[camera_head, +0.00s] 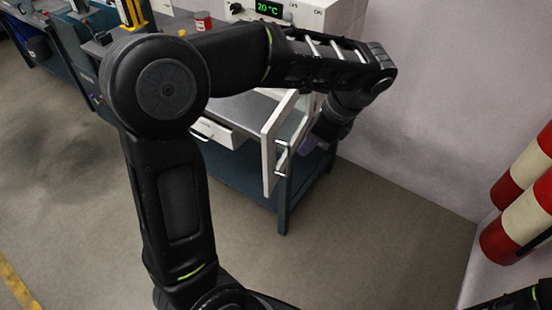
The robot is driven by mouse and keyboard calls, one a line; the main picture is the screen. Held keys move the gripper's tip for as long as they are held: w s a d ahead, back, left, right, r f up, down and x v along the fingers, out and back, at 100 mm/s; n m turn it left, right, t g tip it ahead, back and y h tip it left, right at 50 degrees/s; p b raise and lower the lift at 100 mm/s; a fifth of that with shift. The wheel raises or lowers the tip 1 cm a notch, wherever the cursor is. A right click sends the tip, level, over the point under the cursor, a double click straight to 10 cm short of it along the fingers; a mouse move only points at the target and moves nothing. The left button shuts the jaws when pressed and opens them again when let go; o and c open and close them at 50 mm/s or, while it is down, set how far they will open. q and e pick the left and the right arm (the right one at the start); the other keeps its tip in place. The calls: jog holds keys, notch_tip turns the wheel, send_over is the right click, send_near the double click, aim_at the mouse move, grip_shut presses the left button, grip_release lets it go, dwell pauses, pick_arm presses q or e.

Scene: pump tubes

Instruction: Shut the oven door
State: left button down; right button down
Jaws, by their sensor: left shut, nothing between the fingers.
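The oven (318,16) is a white box on a bench at the top, with a green 20 °C display; my left arm covers much of its front. Its white-framed door (268,160) stands open, swung out towards me over the bench's front edge, with a pale bar handle (282,152). My left arm reaches over the door, and its wrist hangs down just right of it. My left gripper (308,145) is shut and empty beside the door's right side; whether it touches is hard to tell. My right gripper is out of view.
The blue bench (285,205) has a white drawer (212,132) left of the door. A red can (203,22) stands at the back. Red and cream cylinders (520,210) are at the right wall. Floor in front of the bench is clear.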

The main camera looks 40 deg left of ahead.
pick_arm(q)
jog(key=shift+f, duration=0.1)
jog(key=b, duration=0.6)
send_near(288, 166)
jog(key=s+f, duration=0.2)
jog(key=s, duration=0.1)
jog(key=p+x, duration=0.1)
jog(key=x, duration=0.2)
jog(key=shift+s+a+f+p, duration=0.1)
jog(key=shift+a+f+p, duration=0.05)
jog(key=shift+a+p, duration=0.25)
jog(key=shift+s+a+p, duration=0.15)
jog(key=shift+a+p, duration=0.05)
jog(key=shift+a, duration=0.65)
jog(key=shift+s+a+p, duration=0.15)
jog(key=shift+a, duration=0.7)
jog(key=shift+a, duration=0.15)
